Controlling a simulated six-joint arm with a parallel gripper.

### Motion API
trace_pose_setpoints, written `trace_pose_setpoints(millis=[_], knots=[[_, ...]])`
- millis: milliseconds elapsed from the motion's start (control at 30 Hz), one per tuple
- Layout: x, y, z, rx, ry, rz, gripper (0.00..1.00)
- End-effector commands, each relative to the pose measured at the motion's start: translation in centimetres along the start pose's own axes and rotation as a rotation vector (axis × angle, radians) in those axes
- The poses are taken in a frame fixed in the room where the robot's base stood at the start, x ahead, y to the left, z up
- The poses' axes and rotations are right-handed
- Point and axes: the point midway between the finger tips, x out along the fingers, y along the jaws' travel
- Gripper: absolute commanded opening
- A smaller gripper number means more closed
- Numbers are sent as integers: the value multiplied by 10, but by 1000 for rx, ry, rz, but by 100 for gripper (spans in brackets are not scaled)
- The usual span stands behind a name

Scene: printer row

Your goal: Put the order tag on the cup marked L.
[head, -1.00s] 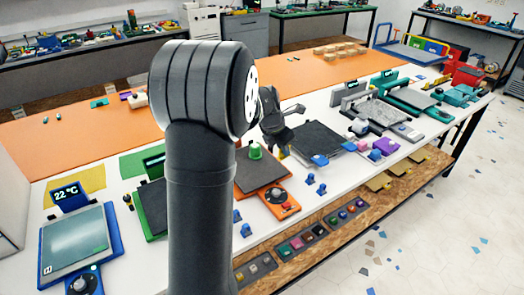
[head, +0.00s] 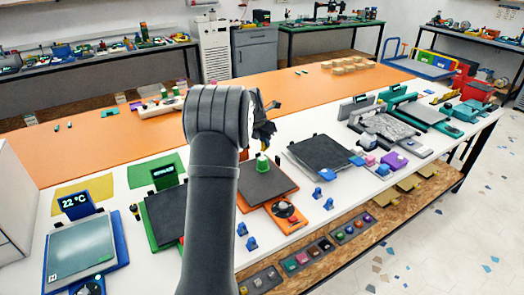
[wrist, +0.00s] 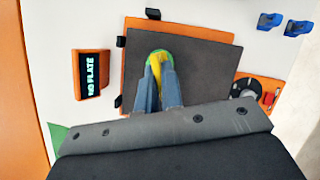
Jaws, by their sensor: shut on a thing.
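A narrow yellow thing (wrist: 158,68) shows between the fingertips of my gripper (wrist: 160,72) in the wrist view; the fingers are shut on it. It is mostly hidden, and I cannot tell that it is the order tag. A round green thing (wrist: 176,60) shows around and beyond the fingertips. In the head view a green thing (head: 262,167) stands on the dark plate (head: 254,192) of an orange machine, below my gripper (head: 264,128). I cannot tell whether it touches the fingers. No L marking is readable in either view.
A sign reading "NO PLATE" (wrist: 91,73) stands beside the orange machine. A green machine (head: 165,215) is at its left, a black plate (head: 318,153) at its right. Small blue clips (head: 245,236) lie near the front edge. The orange mat (head: 90,150) behind is largely clear.

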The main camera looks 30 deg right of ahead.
Motion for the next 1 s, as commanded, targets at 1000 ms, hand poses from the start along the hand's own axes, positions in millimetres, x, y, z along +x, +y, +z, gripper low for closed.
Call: trace_pose_setpoints(millis=[1000], knots=[[47,13,-20,1,0,0,28]])
